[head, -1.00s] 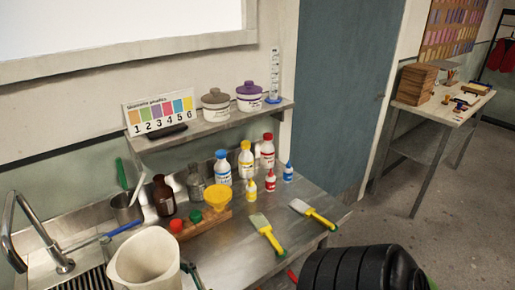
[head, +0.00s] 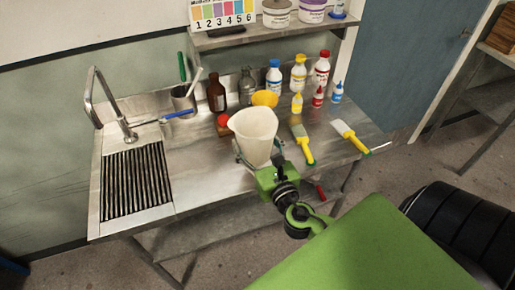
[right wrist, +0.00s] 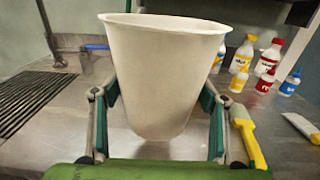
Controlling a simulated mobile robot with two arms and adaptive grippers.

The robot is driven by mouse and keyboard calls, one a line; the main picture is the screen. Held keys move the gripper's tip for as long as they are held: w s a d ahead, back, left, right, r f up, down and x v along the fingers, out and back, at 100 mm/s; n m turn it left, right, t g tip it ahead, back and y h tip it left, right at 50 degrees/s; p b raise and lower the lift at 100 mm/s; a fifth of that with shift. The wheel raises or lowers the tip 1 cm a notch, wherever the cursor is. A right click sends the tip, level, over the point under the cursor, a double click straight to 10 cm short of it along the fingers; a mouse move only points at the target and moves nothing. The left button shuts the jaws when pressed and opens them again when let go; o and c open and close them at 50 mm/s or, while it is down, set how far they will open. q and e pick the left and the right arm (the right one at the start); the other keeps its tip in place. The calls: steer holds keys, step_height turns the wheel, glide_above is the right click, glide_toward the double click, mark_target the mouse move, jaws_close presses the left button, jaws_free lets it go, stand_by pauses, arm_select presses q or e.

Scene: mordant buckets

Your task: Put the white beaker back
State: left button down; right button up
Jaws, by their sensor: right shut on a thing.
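The white beaker (head: 254,137) is a tall, tapering open cup. My right gripper (head: 257,160) is shut on it, with one finger on each side. In the right wrist view the beaker (right wrist: 164,75) stands upright between the green-padded fingers of the gripper (right wrist: 163,105). It is over the steel bench (head: 206,175), and its base appears to be slightly above the bench top, though I cannot be sure. My left gripper is not in view.
The ridged sink drainer (head: 136,184) and tap (head: 110,105) are at left. Behind the beaker are a brown bottle (head: 216,93), a yellow funnel (head: 265,98) and several capped bottles. Bare bench lies between drainer and beaker.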

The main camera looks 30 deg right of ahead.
steer(key=shift+w+d+f, duration=0.25)
steer(key=shift+w+f, duration=0.05)
steer(key=shift+f, duration=0.2)
steer(key=shift+w+d+f, duration=0.25)
steer(key=shift+w+f, duration=0.05)
steer(key=shift+f, duration=0.15)
steer(key=shift+w+d+f, duration=0.15)
steer(key=shift+f, duration=0.05)
step_height(320, 180, down, 3)
steer(key=shift+w+d+f, duration=0.1)
steer(key=shift+d, duration=0.05)
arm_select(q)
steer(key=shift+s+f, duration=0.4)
arm_select(e)
steer(key=shift+f, duration=0.1)
arm_select(q)
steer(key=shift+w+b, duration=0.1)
steer(key=shift+b, duration=0.25)
arm_select(e)
steer(key=shift+f, duration=0.1)
steer(key=shift+f, duration=0.15)
steer(key=o, duration=1.7)
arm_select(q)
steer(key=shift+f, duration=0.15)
